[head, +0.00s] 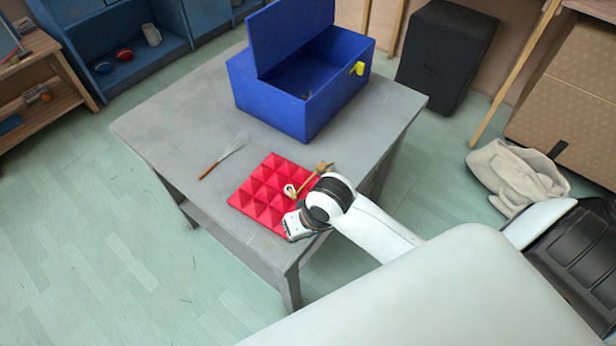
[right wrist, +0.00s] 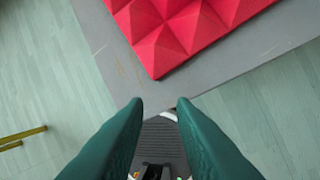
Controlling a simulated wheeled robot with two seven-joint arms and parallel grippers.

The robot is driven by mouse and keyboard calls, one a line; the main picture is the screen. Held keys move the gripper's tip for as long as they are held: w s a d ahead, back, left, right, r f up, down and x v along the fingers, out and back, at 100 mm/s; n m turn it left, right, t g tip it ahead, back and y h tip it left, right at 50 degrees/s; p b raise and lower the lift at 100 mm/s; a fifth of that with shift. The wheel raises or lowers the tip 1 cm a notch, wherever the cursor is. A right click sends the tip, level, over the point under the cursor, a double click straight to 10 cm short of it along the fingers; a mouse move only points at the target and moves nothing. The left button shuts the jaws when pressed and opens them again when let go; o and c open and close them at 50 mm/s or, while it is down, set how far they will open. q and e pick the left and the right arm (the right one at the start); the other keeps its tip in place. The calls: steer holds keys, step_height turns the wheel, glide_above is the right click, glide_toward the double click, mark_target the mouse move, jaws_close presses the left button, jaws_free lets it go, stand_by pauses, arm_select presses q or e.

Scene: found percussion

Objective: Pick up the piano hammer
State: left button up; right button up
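The piano hammer (head: 308,180), a small light wooden piece with a pale rounded head, lies on the red pyramid-foam pad (head: 254,196) on the grey table. My right arm reaches in from the right in the head view, with its wrist over the pad's near right edge, close to the hammer. In the right wrist view my right gripper (right wrist: 159,104) shows two green fingers apart with nothing between them. That view shows a corner of the red pad (right wrist: 175,35) and the table edge, but not the hammer. My left gripper is not in view.
A blue box (head: 290,105) with its lid raised and a yellow latch stands at the back of the table (head: 170,130). A wire brush (head: 222,158) lies left of the pad. A black speaker (head: 445,55) and a cream cloth bag (head: 512,175) are on the floor to the right.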

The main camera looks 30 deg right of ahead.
mark_target(321, 167)
steer(key=w+m, duration=0.1)
steer(key=w+d, duration=0.1)
steer(key=w, duration=0.1)
steer(key=w+d+m, duration=0.1)
steer(key=w, duration=0.1)
steer(key=shift+w+r+m+g, duration=0.25)
steer(key=shift+r+m+g, duration=0.05)
steer(key=shift+r+g, duration=0.1)
steer(key=w+d+m, duration=0.1)
steer(key=w+d+r+m, duration=0.1)
steer(key=w, duration=0.1)
steer(key=w+d+r+m+h, duration=0.1)
steer(key=w+d, duration=0.1)
steer(key=shift+d+g, duration=0.1)
steer(key=shift+g, duration=0.2)
steer(key=w+d+r+m+g+h, duration=0.1)
steer(key=w+d+r+m, duration=0.5)
steer(key=d, duration=0.2)
steer(key=shift+m, duration=0.3)
steer(key=f, duration=0.7)
steer(key=f+p, duration=0.1)
steer(key=f, duration=0.3)
steer(key=shift+w+d+f, duration=0.2)
steer(key=shift+d+f, duration=0.1)
steer(key=shift+f, duration=0.05)
steer(key=shift+c, duration=0.5)
